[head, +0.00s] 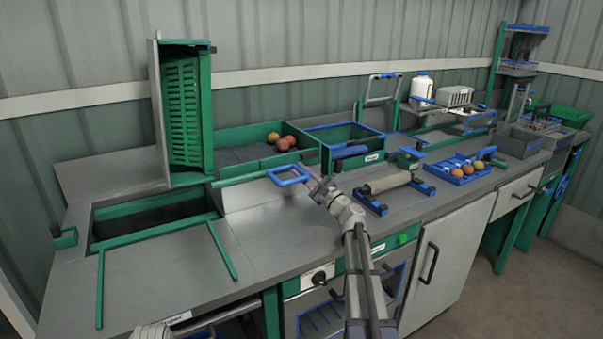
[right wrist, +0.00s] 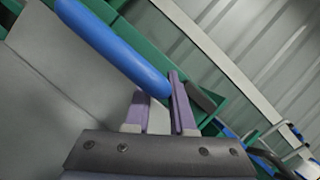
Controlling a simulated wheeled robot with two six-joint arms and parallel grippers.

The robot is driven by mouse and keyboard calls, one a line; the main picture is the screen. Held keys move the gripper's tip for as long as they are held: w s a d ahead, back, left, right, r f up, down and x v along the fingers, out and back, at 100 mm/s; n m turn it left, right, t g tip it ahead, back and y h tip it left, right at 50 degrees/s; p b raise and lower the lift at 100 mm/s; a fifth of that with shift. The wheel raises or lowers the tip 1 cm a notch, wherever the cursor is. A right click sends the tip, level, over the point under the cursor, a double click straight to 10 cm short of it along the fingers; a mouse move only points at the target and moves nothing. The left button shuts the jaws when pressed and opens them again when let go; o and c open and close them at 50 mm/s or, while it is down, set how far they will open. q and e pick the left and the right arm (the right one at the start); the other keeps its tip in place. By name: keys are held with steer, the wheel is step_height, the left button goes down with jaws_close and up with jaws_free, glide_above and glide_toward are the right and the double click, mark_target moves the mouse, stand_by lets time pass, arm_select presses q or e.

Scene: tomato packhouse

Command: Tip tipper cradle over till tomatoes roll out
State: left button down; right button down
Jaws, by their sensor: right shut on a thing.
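The tipper cradle (head: 158,115) stands swung up on edge at the back left in the head view, with a slatted green crate (head: 186,112) in it. A green bar (head: 240,177) runs from its foot toward a blue handle (head: 286,181). My right gripper (head: 320,187) is shut on the blue handle, which shows as a thick blue bar in the right wrist view (right wrist: 112,45). Between the fingers (right wrist: 160,108) the grip is partly hidden. Several tomatoes (head: 282,142) lie in the green-walled tray right of the cradle. My left gripper is not in view.
An open recess (head: 150,215) with a green frame lies below the cradle. Right of my arm stand a roller on blue feet (head: 387,183) and a blue tray (head: 455,180) with several tomatoes. The front left worktop is mostly clear.

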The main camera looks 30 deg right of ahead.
steer(key=c, duration=0.8)
jaws_free()
steer(key=shift+o, duration=0.2)
steer(key=shift+s, duration=0.1)
steer(key=b+v, duration=0.2)
steer(key=v, duration=0.5)
steer(key=shift+s, duration=0.25)
steer(key=shift+f, duration=0.1)
